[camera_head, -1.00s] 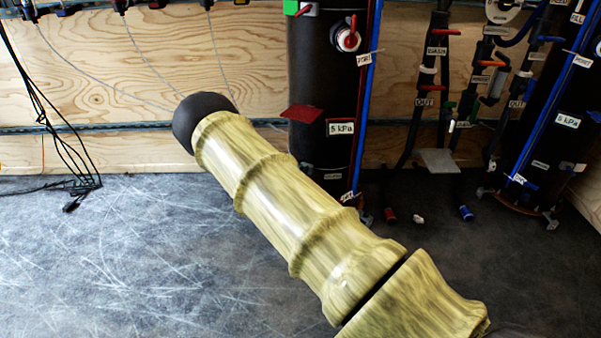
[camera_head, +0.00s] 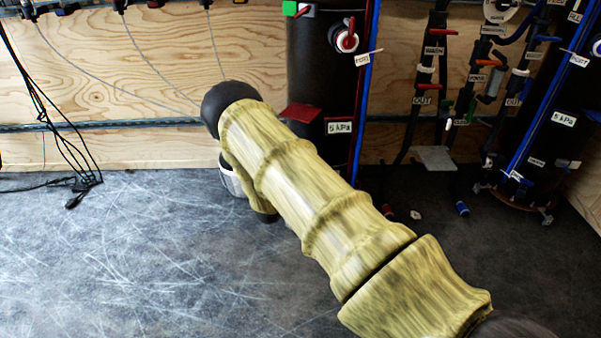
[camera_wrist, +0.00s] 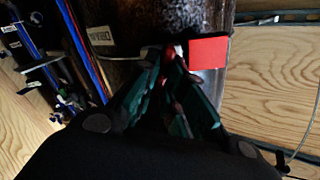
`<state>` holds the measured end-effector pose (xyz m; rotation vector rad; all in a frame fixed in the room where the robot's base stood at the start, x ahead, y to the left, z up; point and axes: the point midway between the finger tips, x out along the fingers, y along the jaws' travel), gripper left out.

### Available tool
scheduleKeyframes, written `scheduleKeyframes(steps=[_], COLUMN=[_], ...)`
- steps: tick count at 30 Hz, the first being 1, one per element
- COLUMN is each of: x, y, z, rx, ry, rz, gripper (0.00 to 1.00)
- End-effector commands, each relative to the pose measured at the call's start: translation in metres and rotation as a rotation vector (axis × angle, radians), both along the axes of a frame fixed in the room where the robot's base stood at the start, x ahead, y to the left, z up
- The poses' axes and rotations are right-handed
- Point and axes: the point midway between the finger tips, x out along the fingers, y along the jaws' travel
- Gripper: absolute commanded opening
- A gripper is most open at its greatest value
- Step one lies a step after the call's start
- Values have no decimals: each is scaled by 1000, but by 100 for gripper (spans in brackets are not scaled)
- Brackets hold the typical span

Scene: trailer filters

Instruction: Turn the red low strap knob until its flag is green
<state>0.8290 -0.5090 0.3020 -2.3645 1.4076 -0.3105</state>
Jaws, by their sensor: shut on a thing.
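In the wrist view, my gripper (camera_wrist: 168,62) has its dark teal fingers closed around a small red part, the red low strap knob (camera_wrist: 179,52), at the side of a black cylinder (camera_wrist: 140,72). The fingers hide most of the knob. A red flag (camera_wrist: 208,53) shows just right of the fingertips; its face is red. In the head view my yellow-green arm hides the gripper, the knob and the low part of the black cylinder (camera_head: 315,65). A green flag (camera_head: 290,8) shows near the cylinder's top, and a dark red plate (camera_head: 301,112) sits lower down.
A red-and-white valve (camera_head: 345,38) and a blue pipe (camera_head: 363,110) are on the cylinder's right side. Pipes with coloured handles (camera_head: 443,31) and a second black cylinder (camera_head: 548,130) stand further right. Black cables (camera_head: 75,160) hang at left.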

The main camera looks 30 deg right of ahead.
Motion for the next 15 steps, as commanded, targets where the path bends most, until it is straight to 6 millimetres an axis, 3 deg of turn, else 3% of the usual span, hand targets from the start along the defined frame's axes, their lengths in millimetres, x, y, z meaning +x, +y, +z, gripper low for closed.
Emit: scheduleKeyframes(steps=[3, 4, 7, 15], x=[0, 0, 0, 0], y=[0, 0, 0, 0], z=[0, 0, 0, 0], rx=[0, 0, 0, 0], ry=[0, 0, 1, 1], rz=[1, 1, 0, 0], gripper=[0, 12, 31, 32])
